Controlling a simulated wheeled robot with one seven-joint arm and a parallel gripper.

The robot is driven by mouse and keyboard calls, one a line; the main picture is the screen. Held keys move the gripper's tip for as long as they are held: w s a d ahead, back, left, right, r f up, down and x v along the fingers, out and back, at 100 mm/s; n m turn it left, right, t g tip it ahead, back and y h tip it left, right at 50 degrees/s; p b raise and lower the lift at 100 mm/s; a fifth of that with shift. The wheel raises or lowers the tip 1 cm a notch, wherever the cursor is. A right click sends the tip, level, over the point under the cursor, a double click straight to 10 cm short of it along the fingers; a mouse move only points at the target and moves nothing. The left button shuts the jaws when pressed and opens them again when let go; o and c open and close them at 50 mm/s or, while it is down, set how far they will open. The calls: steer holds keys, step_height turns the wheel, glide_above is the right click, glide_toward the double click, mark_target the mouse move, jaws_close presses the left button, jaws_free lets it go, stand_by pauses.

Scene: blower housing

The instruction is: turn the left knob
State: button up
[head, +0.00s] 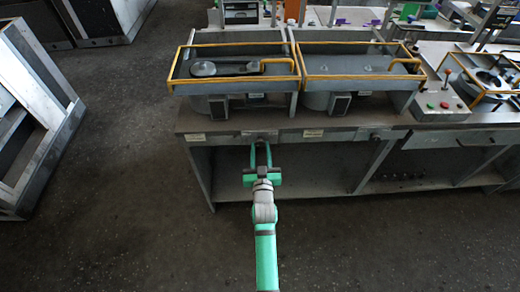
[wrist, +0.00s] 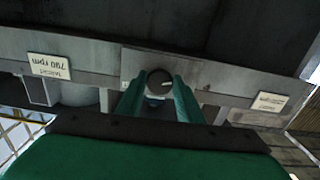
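The left knob is a dark round knob (wrist: 158,82) with a light pointer mark, on a grey plate on the bench's front edge. In the wrist view it shows between the tips of my gripper's two green fingers (wrist: 160,86). In the head view my gripper (head: 261,148) reaches to the bench front at the left plate, and its fingers stand apart. The fingers straddle the knob; contact with its sides is not clear. The right knob (head: 374,137) sits farther right on the same front edge.
The workbench (head: 222,127) carries two grey housings with yellow rails (head: 231,45). A box with red and green buttons (head: 437,104) stands at right.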

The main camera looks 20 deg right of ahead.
steer(key=shift+n, duration=1.1)
steer(key=o, duration=1.1)
steer(key=shift+c, duration=0.2)
steer(key=shift+s, duration=0.15)
steer(key=v, duration=1)
steer(key=shift+s, duration=0.3)
steer(key=shift+a, duration=0.1)
